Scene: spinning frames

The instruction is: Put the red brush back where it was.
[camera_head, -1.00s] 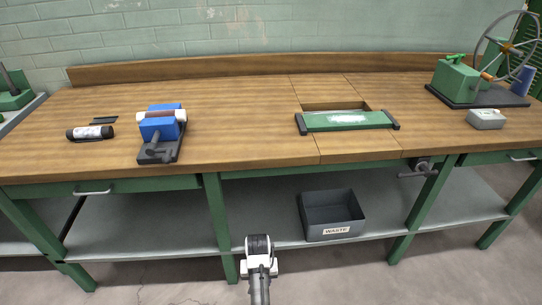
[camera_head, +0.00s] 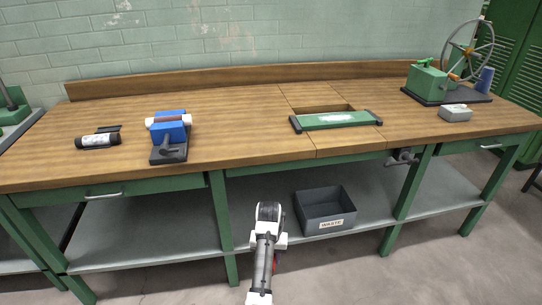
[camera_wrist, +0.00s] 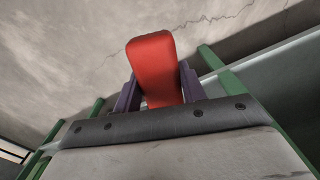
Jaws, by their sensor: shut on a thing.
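The red brush (camera_wrist: 153,62) shows in the wrist view as a red, rounded block. My gripper (camera_wrist: 160,88) is shut on it, with a dark purple finger on each side. The brush sticks out past the fingertips, and its lower part is hidden by the gripper body. In the head view my arm stands in front of the workbench (camera_head: 230,140), below the top's front edge and left of the waste bin. A small bit of red shows beside the arm there; the fingers are hidden.
A waste bin (camera_head: 325,210) sits on the lower shelf. The bench top's middle is clear.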

